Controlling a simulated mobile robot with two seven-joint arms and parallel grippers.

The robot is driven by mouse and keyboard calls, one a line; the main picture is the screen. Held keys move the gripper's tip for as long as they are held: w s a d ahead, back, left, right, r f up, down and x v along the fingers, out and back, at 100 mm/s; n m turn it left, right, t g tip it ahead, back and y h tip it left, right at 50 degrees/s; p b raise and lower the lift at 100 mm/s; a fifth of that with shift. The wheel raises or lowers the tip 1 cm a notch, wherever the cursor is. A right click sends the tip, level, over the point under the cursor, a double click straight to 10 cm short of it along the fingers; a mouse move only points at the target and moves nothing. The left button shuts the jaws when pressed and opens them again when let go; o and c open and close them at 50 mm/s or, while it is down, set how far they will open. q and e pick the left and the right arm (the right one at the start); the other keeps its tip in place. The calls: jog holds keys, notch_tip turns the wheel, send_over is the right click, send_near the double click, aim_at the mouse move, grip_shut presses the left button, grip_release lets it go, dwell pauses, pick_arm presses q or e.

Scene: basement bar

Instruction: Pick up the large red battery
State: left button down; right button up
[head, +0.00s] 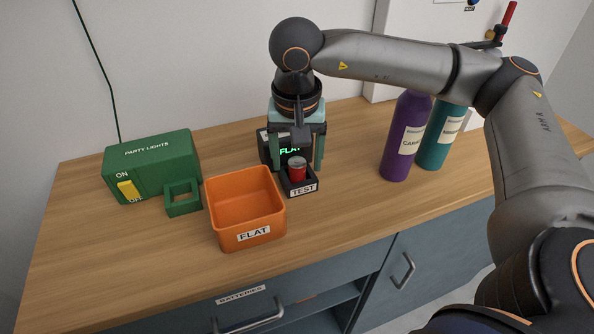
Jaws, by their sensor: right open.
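The large red battery (297,172) stands upright in the small black cradle of the tester, whose front label reads TEST (303,190). The tester's dark display behind it shows FLAT in green, partly hidden by my gripper. My right gripper (298,165) points down over the tester with its teal fingers open. One finger shows on the left of the battery and one on the right, with a gap visible on each side. I cannot tell whether the fingers touch the tester. My left gripper is not in view.
An orange bin labelled FLAT (275,212) stands just left of the tester. A green PARTY LIGHTS box (165,165) with a yellow switch and a small green open holder (183,208) are further left. Purple (396,165) and teal (432,160) bottles stand right. Counter between tester and bottles is clear.

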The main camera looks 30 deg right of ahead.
grip_shut()
dwell(0.5)
